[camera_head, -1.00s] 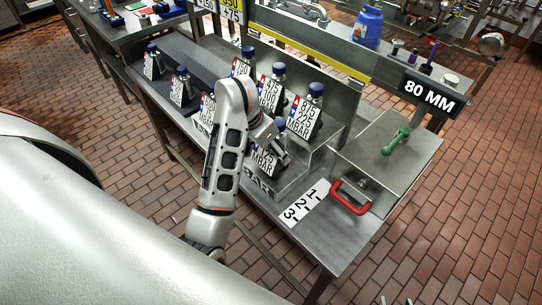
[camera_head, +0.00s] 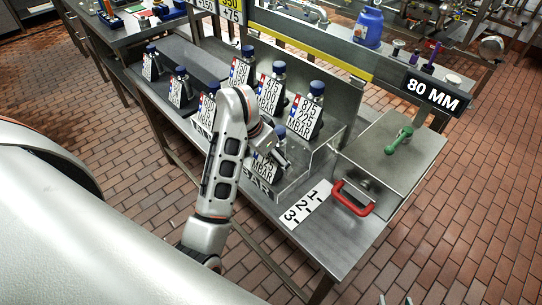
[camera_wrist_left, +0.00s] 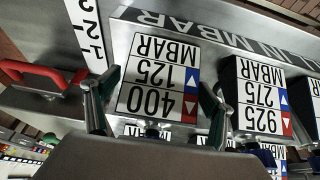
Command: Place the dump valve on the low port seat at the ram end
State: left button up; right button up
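My left gripper (camera_head: 272,152) is at the front row of valves, by a blue-capped valve (camera_head: 279,132) whose white card is partly covered. In the left wrist view, its two fingers (camera_wrist_left: 155,112) stand apart on either side of a card reading 400 / 125 MBAR (camera_wrist_left: 160,75), which appears upside down. The fingers look open, with no clear grip on the valve. Several other blue-capped valves with cards stand around it, one reading 875 / 225 (camera_head: 305,118). Two grey tips at the bottom edge, apart, look like my right gripper (camera_head: 395,301). I cannot tell which valve is the dump valve, nor the low port seat.
Another card reads 925 / 275 (camera_wrist_left: 262,95). The front bench corner is clear.

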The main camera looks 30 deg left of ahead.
pick_arm(q)
jog(key=shift+r, duration=0.1)
jog(key=p+v, duration=0.2)
jog(key=v, duration=0.3)
jog(key=shift+w+r, duration=0.1)
jog(key=shift+r, duration=0.05)
jog(key=shift+p+v, duration=0.55)
jog(key=shift+v, duration=0.3)
jog(key=shift+a+r, duration=0.25)
jog(key=shift+r, duration=0.4)
jog(key=v, duration=0.4)
jog(key=shift+s+d+f, duration=0.1)
jog(key=shift+s, duration=0.15)
pick_arm(e)
jog(key=shift+s+d+r+h, duration=0.15)
jog(key=shift+s+d+h, duration=0.1)
jog(key=shift+d, duration=0.2)
jog(key=shift+s+d+r+h, duration=0.15)
jog(key=shift+s+d, duration=0.1)
jog(key=shift+d, duration=0.15)
jog(key=shift+d, duration=0.15)
